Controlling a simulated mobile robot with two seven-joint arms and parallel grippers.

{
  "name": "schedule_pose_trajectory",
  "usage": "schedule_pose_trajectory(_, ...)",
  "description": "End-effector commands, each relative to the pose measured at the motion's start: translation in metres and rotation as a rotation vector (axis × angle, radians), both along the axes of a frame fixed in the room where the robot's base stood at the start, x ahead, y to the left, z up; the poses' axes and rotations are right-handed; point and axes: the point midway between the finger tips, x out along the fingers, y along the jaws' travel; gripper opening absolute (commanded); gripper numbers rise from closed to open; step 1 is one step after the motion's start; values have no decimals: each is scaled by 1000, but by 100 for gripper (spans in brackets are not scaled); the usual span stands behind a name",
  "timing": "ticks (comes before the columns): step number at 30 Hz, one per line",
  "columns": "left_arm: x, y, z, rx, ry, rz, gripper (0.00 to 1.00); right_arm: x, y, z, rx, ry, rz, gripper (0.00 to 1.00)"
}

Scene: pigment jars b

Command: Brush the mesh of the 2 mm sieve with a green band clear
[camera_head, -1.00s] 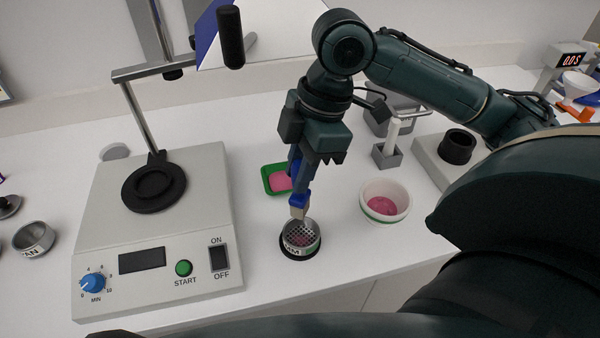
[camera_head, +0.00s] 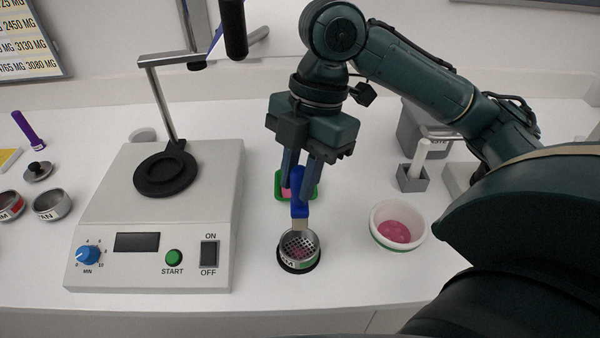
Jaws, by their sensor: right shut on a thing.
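The sieve (camera_head: 299,244) has a perforated metal mesh with pink grains showing on or through it. It sits on a black ring (camera_head: 299,267) at the front of the table, and a bit of green shows on its side by a partly readable label. My right gripper (camera_head: 298,188) is above and behind the sieve, shut on a brush with a blue handle (camera_head: 299,206). The brush points down, its pale lower end (camera_head: 300,223) at the far part of the sieve; I cannot tell whether it touches the mesh. My left gripper is not in view.
A shaker base (camera_head: 155,220) with a black ring holder and post stands to the left. A green tray (camera_head: 312,192) with pink powder lies behind the gripper. A white bowl (camera_head: 376,238) with pink powder stands right. Other sieve parts (camera_head: 52,205) lie far left.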

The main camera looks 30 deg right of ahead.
Motion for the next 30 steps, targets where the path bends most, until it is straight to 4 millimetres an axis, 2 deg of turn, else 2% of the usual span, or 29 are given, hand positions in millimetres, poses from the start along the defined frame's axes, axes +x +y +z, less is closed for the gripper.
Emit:
schedule_pose_trajectory(5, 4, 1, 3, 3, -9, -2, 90, 0, 0, 1, 0, 0, -1, 0)
schedule_pose_trajectory(10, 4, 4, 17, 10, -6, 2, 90, 0, 0, 5, 1, 2, -3, 0)
schedule_pose_trajectory(12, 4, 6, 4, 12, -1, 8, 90, 0, 0, -6, 1, 1, -2, 0)
schedule_pose_trajectory(18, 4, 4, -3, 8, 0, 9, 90, 0, 0, -23, 1, 1, -2, 0)
schedule_pose_trajectory(30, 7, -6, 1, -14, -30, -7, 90, 0, 0, -54, 0, 2, -3, 0)
